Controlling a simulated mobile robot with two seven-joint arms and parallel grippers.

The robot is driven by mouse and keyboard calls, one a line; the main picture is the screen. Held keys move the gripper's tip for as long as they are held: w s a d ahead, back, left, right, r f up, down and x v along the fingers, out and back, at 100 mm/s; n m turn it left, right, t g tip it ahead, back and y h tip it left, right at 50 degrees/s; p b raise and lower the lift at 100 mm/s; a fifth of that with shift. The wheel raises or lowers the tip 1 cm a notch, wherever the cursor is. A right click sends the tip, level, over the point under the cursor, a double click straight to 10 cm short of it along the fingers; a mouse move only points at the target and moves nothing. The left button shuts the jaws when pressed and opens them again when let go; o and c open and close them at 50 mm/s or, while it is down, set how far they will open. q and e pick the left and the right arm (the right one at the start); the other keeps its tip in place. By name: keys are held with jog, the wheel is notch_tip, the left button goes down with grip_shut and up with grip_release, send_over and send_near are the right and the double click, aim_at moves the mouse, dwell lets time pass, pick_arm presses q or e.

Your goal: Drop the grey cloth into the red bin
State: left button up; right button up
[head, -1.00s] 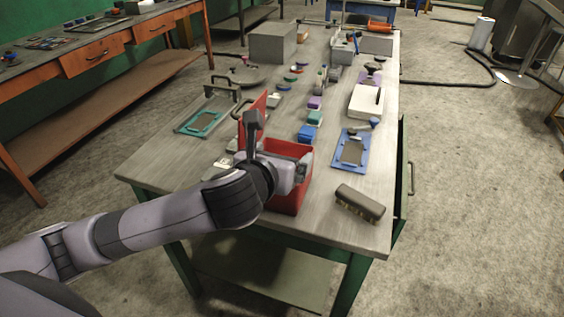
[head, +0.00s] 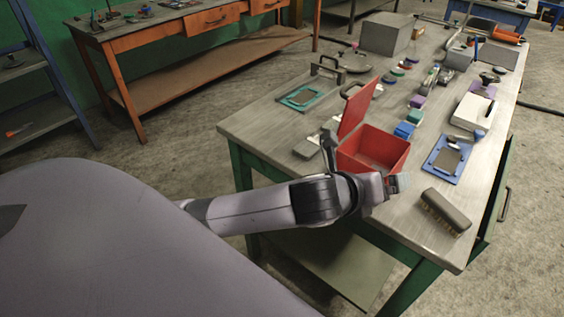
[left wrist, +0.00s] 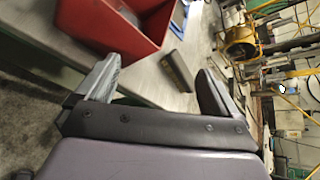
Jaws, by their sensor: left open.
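The red bin (head: 375,150) stands on the near part of the workbench with its red lid (head: 359,106) raised. My left gripper (head: 398,184) is at the bin's near right side, outside the opening. In the left wrist view the bin (left wrist: 150,45) is at the top, beyond the left finger. The left gripper (left wrist: 158,78) has its two fingers wide apart with nothing between them. I cannot pick out the grey cloth in either view. My right gripper is not in view.
A brush (head: 444,212) lies to the right of the bin near the bench edge. A blue tray (head: 448,158), a white box (head: 473,110) and a teal tray (head: 300,97) are further back. Small items line the bench middle. An orange-drawer bench (head: 180,35) stands behind left.

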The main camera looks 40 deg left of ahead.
pick_arm(q)
jog(key=s+a+f+n+g, duration=0.1)
jog(key=s+a+f+n, duration=0.3)
jog(key=s+f+n, duration=0.6)
jog(key=s+a+f+n, duration=0.3)
jog(key=s+f+n, duration=0.7)
jog(key=n, duration=0.8)
notch_tip(320, 180, down, 2)
jog(key=shift+a+f+g, duration=0.15)
jog(key=shift+a+g, duration=0.25)
jog(key=shift+w+a, duration=0.1)
jog(key=shift+w, duration=0.1)
